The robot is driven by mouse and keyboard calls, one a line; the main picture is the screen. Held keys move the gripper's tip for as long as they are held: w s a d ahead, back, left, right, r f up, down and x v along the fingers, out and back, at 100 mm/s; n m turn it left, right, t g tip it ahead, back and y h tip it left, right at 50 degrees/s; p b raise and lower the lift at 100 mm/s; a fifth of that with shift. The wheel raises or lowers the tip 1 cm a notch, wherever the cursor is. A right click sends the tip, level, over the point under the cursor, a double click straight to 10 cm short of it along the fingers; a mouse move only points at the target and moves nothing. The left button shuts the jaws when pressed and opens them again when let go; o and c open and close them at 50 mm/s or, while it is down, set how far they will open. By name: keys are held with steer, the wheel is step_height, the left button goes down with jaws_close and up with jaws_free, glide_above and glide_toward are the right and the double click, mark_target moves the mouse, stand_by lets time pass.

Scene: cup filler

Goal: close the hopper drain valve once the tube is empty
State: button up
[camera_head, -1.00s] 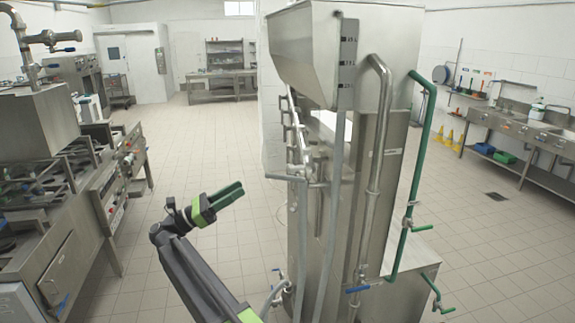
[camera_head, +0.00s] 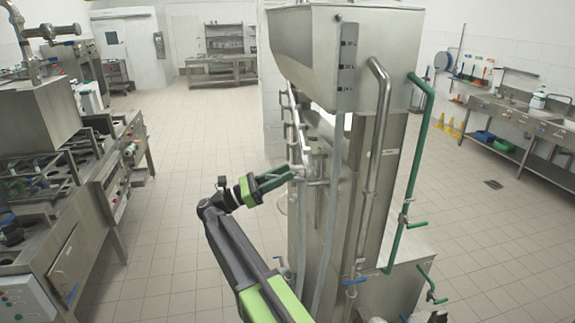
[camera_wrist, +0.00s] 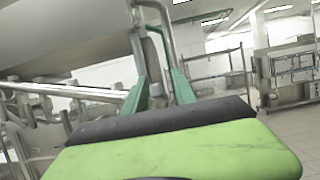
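The steel hopper (camera_head: 300,45) tops the filler machine. A thick bent steel pipe (camera_head: 378,150) runs down beside it to a valve with a blue handle (camera_head: 355,282). A green pipe (camera_head: 411,170) on the right carries small green valve handles (camera_head: 437,300). Which valve is the hopper drain valve, and whether the tube is empty, I cannot tell. My gripper (camera_head: 290,174) is beside the machine's left side, at a horizontal pipe fitting (camera_head: 313,182). In the wrist view its two green fingers (camera_wrist: 160,90) are apart, with a grey upright fitting between or behind them; contact is unclear.
A stove and counter line (camera_head: 95,200) stands on the left. A sink bench (camera_head: 520,120) is on the right, and a steel table (camera_head: 222,70) at the back. The tiled floor (camera_head: 180,150) between stove and machine is clear.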

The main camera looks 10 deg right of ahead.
steer(key=shift+x, duration=1)
jaws_close()
stand_by(0.6)
